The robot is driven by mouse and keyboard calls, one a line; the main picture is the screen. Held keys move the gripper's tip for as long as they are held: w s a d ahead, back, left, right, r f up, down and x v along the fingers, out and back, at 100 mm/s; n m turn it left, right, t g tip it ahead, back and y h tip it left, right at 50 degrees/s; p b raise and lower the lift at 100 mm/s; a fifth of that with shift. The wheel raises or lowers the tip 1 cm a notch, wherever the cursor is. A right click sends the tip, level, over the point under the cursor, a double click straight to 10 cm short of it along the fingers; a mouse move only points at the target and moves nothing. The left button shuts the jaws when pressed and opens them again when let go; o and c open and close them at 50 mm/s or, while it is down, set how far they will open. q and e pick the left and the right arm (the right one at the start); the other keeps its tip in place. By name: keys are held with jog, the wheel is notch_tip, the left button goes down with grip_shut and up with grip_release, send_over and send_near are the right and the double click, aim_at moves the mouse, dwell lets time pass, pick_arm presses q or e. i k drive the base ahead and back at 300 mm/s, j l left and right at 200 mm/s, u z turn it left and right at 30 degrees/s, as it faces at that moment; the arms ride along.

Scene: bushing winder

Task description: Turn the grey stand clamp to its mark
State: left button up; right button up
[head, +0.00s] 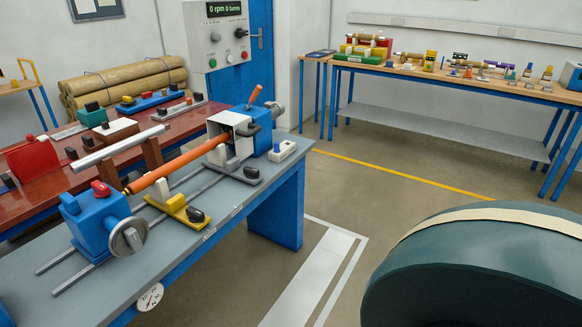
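The grey stand (232,165) stands on the rails of the blue winding machine, under the right part of the orange-brown rod. It has a grey base and pale upper parts. A small black knob (251,172) sits at the front end of its base and looks like its clamp. The mark for it is too small to make out. A yellow stand (180,207) with a similar black knob (196,215) stands nearer on the same rails. The rod (178,172) runs between the blue end units. Neither of my grippers is in view.
A handwheel (128,237) projects at the machine's near end. A control box (217,38) reads 0 rpm. A large dark teal rounded body (480,270) with a cream band fills the lower right. Open floor (390,190) lies between machine and back bench (450,140).

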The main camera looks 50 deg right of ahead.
aim_at(251, 173)
jog(key=z, duration=1.2)
jog(key=i+l+z, duration=0.15)
jog(key=i+z, duration=0.15)
jog(key=i, duration=0.6)
jog(key=i+z, duration=0.3)
jog(key=i, duration=0.6)
